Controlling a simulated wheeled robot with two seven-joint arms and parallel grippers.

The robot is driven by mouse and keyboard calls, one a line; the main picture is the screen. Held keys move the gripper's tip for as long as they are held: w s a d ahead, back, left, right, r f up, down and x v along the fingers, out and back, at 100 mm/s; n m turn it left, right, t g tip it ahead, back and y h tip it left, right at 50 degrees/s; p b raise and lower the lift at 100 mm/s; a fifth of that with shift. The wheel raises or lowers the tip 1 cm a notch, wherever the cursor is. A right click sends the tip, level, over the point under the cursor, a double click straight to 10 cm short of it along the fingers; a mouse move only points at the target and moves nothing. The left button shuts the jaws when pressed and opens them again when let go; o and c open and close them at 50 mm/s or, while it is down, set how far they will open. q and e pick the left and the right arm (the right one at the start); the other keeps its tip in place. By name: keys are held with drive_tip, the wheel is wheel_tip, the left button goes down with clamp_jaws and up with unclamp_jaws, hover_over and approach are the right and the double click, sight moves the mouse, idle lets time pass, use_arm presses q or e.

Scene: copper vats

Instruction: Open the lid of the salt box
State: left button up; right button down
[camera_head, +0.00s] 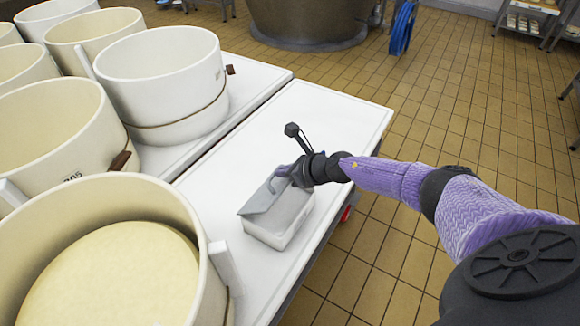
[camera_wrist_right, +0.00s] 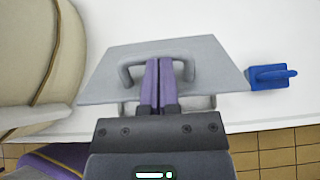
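The salt box (camera_head: 281,236) is a small white box standing on the white table. Its grey lid (camera_head: 262,197) slopes at the box's upper left side; how far it stands open is hard to tell. In the right wrist view the lid (camera_wrist_right: 215,68) is a flat grey plate with a U-shaped handle (camera_wrist_right: 128,72). My right gripper (camera_head: 300,175) is at the lid. In the wrist view its two purple fingers (camera_wrist_right: 161,65) are shut together across the middle of the handle. They hide that middle, so I cannot tell if they grip it. My left gripper is not in view.
Large cream tubs (camera_head: 163,80) crowd the left, one with a pale yellow filling (camera_head: 110,275) near the box. A blue object (camera_wrist_right: 270,77) lies beside the lid in the wrist view. The table (camera_head: 330,120) is clear behind the box. Tiled floor lies to the right.

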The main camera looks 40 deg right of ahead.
drive_tip(key=w, duration=0.1)
drive_tip(key=w+a+r, duration=0.1)
drive_tip(key=w, duration=0.1)
drive_tip(key=shift+w+a+r, duration=0.25)
drive_tip(key=shift+w+a, duration=0.1)
drive_tip(key=shift+a, duration=0.05)
use_arm(q)
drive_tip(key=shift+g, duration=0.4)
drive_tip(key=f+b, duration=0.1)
drive_tip(key=b, duration=0.1)
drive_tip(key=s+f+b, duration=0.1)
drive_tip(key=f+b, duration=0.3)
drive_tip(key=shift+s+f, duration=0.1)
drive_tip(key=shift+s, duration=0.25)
use_arm(e)
drive_tip(key=w+a, duration=0.3)
drive_tip(key=w, duration=0.5)
drive_tip(key=shift+a, duration=0.2)
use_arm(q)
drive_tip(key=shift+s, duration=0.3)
use_arm(e)
drive_tip(key=shift+w, duration=0.15)
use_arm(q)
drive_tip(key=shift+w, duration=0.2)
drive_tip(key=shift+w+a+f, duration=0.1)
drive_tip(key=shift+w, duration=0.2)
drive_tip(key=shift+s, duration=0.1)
